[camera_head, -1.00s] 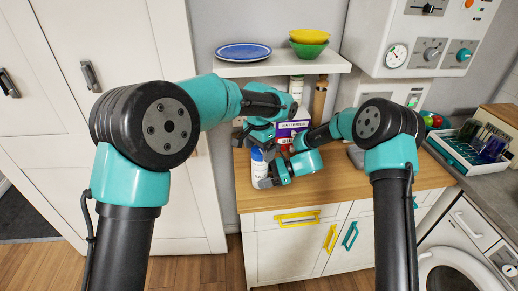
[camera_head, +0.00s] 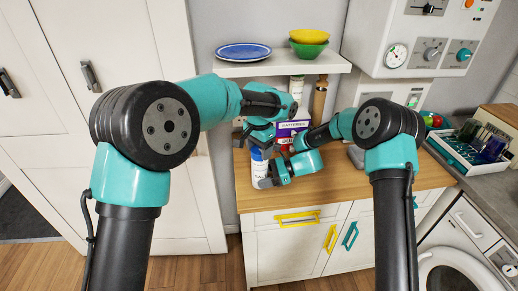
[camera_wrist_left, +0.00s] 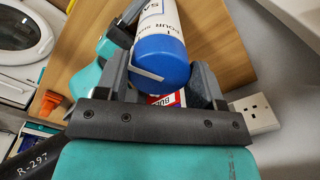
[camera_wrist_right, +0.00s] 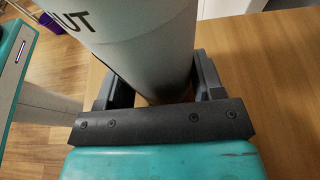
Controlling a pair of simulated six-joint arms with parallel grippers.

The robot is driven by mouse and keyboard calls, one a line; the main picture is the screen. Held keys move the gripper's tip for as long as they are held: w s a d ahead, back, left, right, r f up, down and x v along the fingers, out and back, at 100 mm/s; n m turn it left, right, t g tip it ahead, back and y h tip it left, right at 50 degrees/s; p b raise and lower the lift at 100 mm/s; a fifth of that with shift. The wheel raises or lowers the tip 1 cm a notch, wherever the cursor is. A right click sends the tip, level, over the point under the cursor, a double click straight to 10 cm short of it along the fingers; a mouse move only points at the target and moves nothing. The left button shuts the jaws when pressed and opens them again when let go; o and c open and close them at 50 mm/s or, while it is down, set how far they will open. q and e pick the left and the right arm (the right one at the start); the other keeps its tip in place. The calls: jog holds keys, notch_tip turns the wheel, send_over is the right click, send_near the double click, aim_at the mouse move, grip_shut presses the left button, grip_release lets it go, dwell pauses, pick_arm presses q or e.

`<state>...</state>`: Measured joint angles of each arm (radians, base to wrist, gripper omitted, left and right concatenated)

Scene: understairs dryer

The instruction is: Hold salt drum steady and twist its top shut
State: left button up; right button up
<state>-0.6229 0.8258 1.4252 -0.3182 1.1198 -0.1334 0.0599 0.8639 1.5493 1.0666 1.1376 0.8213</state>
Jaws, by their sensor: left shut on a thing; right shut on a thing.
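The salt drum (camera_head: 258,172) stands upright at the left front of the wooden counter, a white cylinder with a blue top (camera_head: 257,154). My left gripper (camera_head: 255,143) reaches it from above. In the left wrist view its fingers (camera_wrist_left: 160,78) are shut on either side of the blue top (camera_wrist_left: 160,60), with the white body (camera_wrist_left: 155,18) beyond. My right gripper (camera_head: 265,181) is low at the drum's side. In the right wrist view its fingers (camera_wrist_right: 158,88) are shut around the pale drum body (camera_wrist_right: 150,40). Whether the top is fully seated cannot be told.
A purple batteries box (camera_head: 291,129) and a red box (camera_wrist_left: 160,99) stand close behind the drum. A shelf (camera_head: 275,68) with a blue plate (camera_head: 243,51) and bowls (camera_head: 309,43) hangs above. A wall socket (camera_wrist_left: 256,113) is nearby. The counter's right front (camera_head: 340,184) is clear.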

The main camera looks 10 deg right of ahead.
aim_at(260, 151)
pick_arm(q)
jog(key=n, duration=0.3)
jog(key=shift+s+n, duration=0.1)
jog(key=shift+n, duration=0.3)
jog(key=shift+d+n, duration=0.15)
jog(key=shift+n, duration=2.15)
jog(key=o, duration=0.9)
jog(key=shift+o, duration=0.2)
notch_tip(260, 151, up, 12)
